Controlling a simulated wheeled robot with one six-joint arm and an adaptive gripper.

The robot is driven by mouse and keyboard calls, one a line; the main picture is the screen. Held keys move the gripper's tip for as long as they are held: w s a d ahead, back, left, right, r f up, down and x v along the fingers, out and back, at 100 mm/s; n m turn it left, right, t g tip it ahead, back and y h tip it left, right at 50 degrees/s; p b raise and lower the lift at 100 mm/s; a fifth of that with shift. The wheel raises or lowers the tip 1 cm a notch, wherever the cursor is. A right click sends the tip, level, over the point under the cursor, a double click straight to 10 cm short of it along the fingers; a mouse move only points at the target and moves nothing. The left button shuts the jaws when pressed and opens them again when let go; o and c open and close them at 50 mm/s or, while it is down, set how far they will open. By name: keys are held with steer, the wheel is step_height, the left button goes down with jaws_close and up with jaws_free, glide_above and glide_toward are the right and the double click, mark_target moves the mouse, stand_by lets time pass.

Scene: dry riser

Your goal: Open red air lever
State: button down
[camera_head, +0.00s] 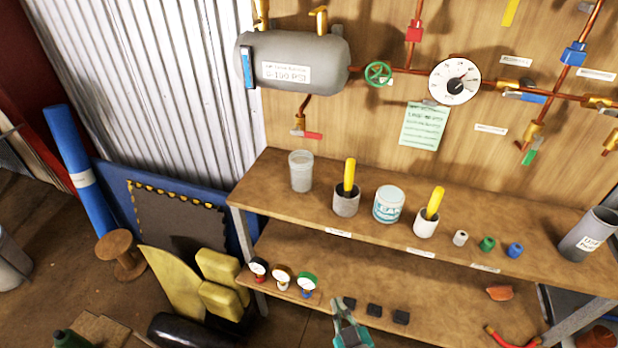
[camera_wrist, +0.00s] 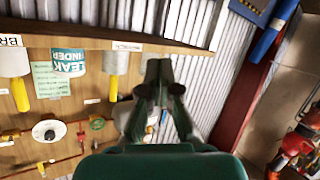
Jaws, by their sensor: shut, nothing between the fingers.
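The red lever (camera_head: 312,136) is on a small brass valve at the end of a copper pipe, below the grey air tank (camera_head: 290,63) on the wooden board. It lies roughly sideways, pointing right. My gripper (camera_head: 343,310) is at the bottom of the head view, low in front of the lower shelf and well apart from the lever. In the wrist view my gripper (camera_wrist: 158,75) has its fingers together and empty. That view looks upside down, and my gripper hides most of the tank; I cannot make out the red lever there.
A green handwheel (camera_head: 378,74), white gauge (camera_head: 455,81), blue lever (camera_head: 524,96) and green lever (camera_head: 530,152) are on the board. The upper shelf (camera_head: 290,208) carries cups, yellow-handled tools and a leak finder tin (camera_head: 388,204). Small gauges (camera_head: 282,278) lie on the lower shelf.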

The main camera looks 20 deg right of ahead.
steer(key=w+a+r+m+h, duration=0.1)
steer(key=w+r+m+h, duration=0.25)
steer(key=w+r, duration=1.05)
steer(key=w+a+r+m+g+h, duration=0.1)
steer(key=w+r, duration=0.3)
steer(key=r, duration=0.5)
steer(key=w+a+r+m+g+h, duration=0.1)
steer(key=w+r+m+h, duration=0.2)
steer(key=r, duration=0.7)
steer(key=shift+w+r+m, duration=0.25)
steer(key=shift+w+m, duration=0.5)
steer(key=shift+w, duration=0.3)
steer(key=shift+h, duration=0.25)
glide_above(308, 133)
steer(key=s, duration=0.2)
step_height(308, 133, down, 2)
steer(key=shift+a+f, duration=0.2)
steer(key=shift+f, duration=2)
